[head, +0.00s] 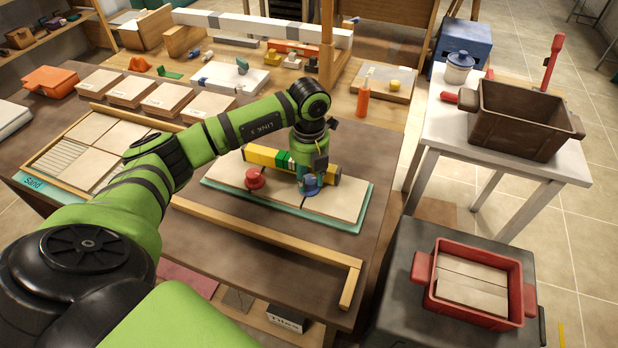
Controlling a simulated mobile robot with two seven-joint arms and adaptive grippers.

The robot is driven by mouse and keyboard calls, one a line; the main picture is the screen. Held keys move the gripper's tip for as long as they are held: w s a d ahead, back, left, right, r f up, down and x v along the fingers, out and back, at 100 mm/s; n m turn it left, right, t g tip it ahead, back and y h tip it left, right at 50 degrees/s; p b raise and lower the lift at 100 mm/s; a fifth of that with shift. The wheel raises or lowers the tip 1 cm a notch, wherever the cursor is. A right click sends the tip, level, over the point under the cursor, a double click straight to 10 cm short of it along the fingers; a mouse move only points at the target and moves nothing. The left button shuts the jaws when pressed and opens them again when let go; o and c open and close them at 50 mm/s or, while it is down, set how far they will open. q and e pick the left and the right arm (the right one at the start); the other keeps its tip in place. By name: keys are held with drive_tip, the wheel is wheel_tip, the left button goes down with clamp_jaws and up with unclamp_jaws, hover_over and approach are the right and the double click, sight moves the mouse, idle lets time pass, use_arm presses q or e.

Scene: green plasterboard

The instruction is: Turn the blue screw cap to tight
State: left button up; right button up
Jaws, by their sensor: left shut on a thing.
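The blue screw cap (312,183) sits on a pale tiled board with a teal edge (350,225) on the dark table. My left arm reaches in from the left, and my left gripper (307,178) points down over the blue cap. The gripper is shut on the cap and partly hides it. A red knob-like cap (255,178) stands on the same board, left of the blue one. I cannot tell from this view how far the blue cap is turned. My right gripper is not in view.
A yellow bar with green bands (262,155) lies close behind the gripper. A wooden L-shaped rail (265,233) runs in front of the board. An orange bottle (363,98) stands behind. A red tray of tiles (475,318) and a brown crate (520,125) are on the right.

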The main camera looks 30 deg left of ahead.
sight(310, 179)
use_arm(q)
drive_tip(key=shift+r, duration=0.15)
drive_tip(key=o, duration=0.8)
drive_tip(key=shift+w, duration=0.1)
drive_tip(key=shift+o, duration=0.3)
wheel_tip(310, 179, up, 12)
drive_tip(key=shift+d+r, duration=0.1)
